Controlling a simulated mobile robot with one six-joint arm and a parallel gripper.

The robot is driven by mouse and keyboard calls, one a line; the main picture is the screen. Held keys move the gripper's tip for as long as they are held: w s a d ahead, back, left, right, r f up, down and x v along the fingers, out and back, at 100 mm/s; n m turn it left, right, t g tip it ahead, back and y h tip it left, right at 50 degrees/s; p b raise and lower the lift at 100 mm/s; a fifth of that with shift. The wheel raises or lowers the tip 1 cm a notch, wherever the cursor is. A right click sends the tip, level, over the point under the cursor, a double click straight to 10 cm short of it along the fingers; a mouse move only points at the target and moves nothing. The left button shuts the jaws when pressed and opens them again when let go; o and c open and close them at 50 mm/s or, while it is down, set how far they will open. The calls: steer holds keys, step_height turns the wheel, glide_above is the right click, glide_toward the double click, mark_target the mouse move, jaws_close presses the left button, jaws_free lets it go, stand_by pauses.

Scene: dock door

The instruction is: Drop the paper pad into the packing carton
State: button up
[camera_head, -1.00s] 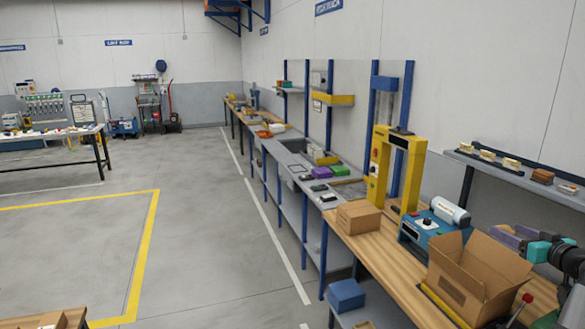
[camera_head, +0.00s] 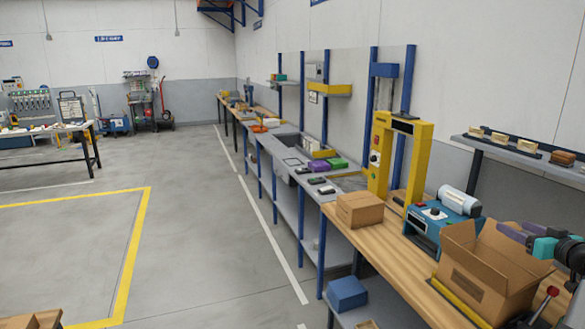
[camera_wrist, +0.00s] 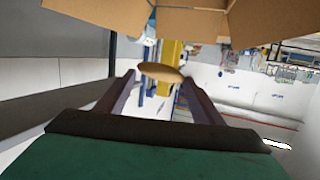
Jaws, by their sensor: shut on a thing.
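The packing carton (camera_head: 480,278) is an open brown box with raised flaps, standing on the wooden bench at the lower right of the head view. Its brown flaps (camera_wrist: 98,14) also cross the top of the wrist view. My gripper (camera_head: 516,231) is at the right edge of the head view, just beyond the carton's flaps. In the wrist view my gripper (camera_wrist: 158,79) has its two fingers apart, with a tan oval thing, seemingly the paper pad (camera_wrist: 160,73), held between the tips. The pad is not made out in the head view.
A blue machine (camera_head: 432,222) with a grey cylinder stands left of the carton, and a small closed box (camera_head: 360,210) beyond it. A yellow frame (camera_head: 420,165) rises behind. A wall shelf (camera_head: 520,157) with small items is above. Open floor lies left.

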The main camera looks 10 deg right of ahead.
steer(key=shift+w+a+f, duration=0.15)
steer(key=shift+f+p, duration=0.35)
steer(key=shift+f, duration=2.5)
steer(key=o, duration=1.1)
steer(key=b+v, duration=0.4)
steer(key=v, duration=1)
steer(key=shift+b, duration=0.3)
